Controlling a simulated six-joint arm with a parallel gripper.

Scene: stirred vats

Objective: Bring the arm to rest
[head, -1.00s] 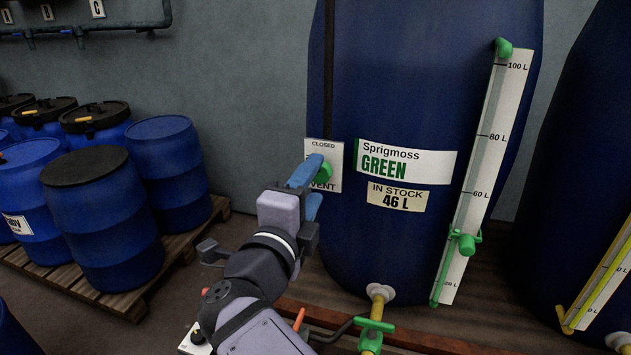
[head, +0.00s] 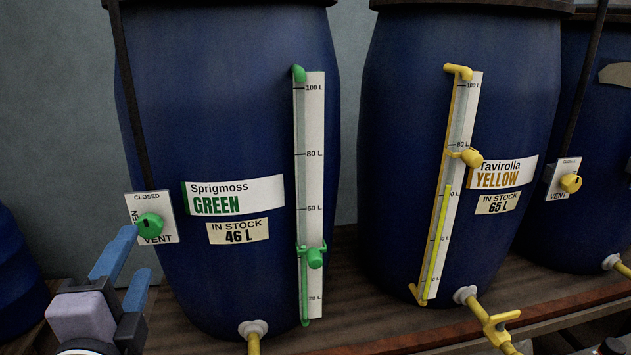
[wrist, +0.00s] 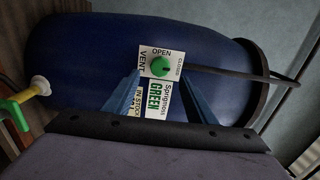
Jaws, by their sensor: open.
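My gripper (head: 125,268) is at the lower left of the head view, its two blue fingers spread apart with nothing between them. It stands in front of the green vent knob (head: 150,226) on the Sprigmoss vat (head: 225,80), apart from it. In the wrist view the green vent knob (wrist: 160,67) shows beyond the two open fingers (wrist: 158,95), on a white plate marked OPEN, CLOSED and VENT. A dark line on the knob points toward the CLOSED side there. My arm below the gripper is mostly out of the head view.
The Tavirolla vat (head: 400,100) stands to the right with a yellow sight gauge (head: 440,190) and a yellow outlet valve (head: 495,325). The Sprigmoss gauge (head: 315,180) has a green fitting. A third vat (head: 600,130) with a yellow vent knob (head: 570,183) stands at the far right.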

